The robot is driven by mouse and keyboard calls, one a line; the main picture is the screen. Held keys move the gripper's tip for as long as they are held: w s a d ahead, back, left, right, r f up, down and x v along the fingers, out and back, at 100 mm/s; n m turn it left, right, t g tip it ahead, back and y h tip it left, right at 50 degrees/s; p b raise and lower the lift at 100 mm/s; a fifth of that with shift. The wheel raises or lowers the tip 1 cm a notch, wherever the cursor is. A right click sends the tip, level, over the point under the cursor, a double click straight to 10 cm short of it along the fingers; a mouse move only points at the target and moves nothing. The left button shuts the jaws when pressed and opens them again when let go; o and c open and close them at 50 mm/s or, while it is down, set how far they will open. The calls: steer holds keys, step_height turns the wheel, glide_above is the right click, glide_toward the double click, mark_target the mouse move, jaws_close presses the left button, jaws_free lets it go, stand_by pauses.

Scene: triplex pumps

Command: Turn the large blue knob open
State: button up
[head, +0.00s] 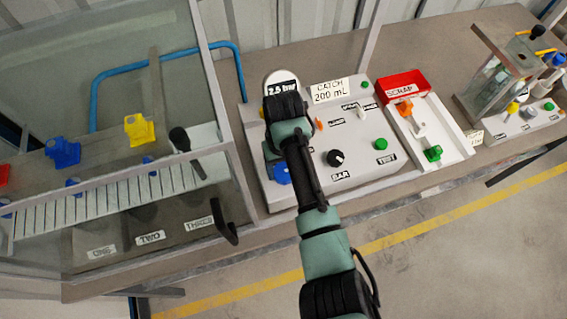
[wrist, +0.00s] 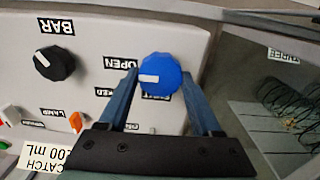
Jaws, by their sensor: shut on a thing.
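The large blue knob (wrist: 160,72) is on the light grey panel, between the two fingers of my gripper (wrist: 160,78) in the wrist view. The fingers are shut on its left and right sides. Its white pointer mark faces left in that view. An OPEN label (wrist: 122,63) is to the left of the knob and a SHUT label (wrist: 155,97) is just below it, partly covered. In the head view the blue knob (head: 281,173) shows at the panel's left side, partly hidden by my arm, and the fingertips are hidden there.
A black knob labelled BAR (wrist: 54,64) is left of the blue knob in the wrist view. The panel (head: 350,150) also has a green button (head: 381,144) and a small orange switch (head: 319,124). A clear-walled enclosure (head: 232,170) stands close to the panel's left.

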stand_by(0.4)
steer(key=o, duration=1.4)
steer(key=shift+r, duration=0.1)
step_height(320, 180, up, 13)
steer(key=shift+f+p, duration=0.1)
steer(key=shift+p, duration=0.35)
